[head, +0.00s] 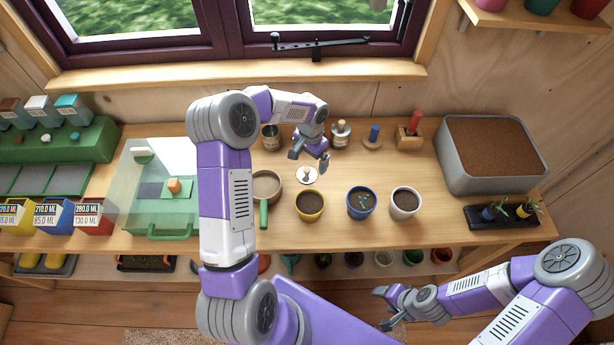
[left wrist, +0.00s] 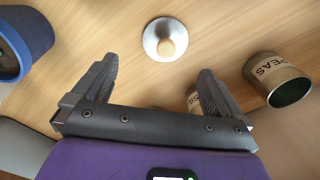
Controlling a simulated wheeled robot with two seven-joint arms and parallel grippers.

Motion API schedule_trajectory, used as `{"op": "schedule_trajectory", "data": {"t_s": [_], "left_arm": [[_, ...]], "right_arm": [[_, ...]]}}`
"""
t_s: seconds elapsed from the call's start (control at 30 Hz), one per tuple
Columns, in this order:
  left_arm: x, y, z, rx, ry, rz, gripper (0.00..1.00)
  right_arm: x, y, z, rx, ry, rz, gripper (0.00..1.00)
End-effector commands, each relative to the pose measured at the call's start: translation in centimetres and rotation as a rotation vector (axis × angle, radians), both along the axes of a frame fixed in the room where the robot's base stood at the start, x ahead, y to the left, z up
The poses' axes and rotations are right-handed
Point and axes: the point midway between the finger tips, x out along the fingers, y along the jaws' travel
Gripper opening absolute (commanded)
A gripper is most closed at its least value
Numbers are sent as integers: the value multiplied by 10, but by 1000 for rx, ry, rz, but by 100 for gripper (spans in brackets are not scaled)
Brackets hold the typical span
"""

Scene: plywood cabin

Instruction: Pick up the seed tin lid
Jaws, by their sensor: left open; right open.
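The seed tin lid (head: 307,174) is a pale round disc with a small wooden knob. It lies flat on the wooden bench, knob up, behind the yellow pot. It also shows in the left wrist view (left wrist: 152,46), beyond the gap between the fingers. My left gripper (head: 310,159) is open and empty, a little behind the lid and above the bench, not touching it. Its two dark fingers (left wrist: 157,82) are spread in the wrist view. An open tin labelled PEAS (left wrist: 262,72) stands to the right there. My right gripper (head: 384,309) is open and empty, in front of the bench.
Yellow (head: 310,206), blue (head: 361,204) and white (head: 405,203) pots stand in front of the lid. A round sieve or pan (head: 266,186) with a green handle is left of it. Tools on wooden stands (head: 410,133) are behind right. A grey soil tub (head: 491,155) is far right.

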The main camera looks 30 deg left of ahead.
Motion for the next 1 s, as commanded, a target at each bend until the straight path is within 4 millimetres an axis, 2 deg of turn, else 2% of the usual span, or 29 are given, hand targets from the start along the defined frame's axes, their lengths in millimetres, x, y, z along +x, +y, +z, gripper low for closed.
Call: {"op": "schedule_trajectory", "data": {"t_s": [0.27, 0.5, 0.77, 1.0], "left_arm": [[-6, 4, -26, -2, 5, 1, 100], [-10, 8, -61, -2, 4, 0, 100], [-9, 9, -65, 0, 0, 0, 100], [-9, 9, -64, -1, 1, 0, 63]], "right_arm": [[0, 0, 1, 0, -1, 0, 60], [0, 0, -1, 0, -1, 0, 60], [0, 0, -1, 0, -1, 0, 60], [0, 0, -1, 0, 0, 0, 60]]}}
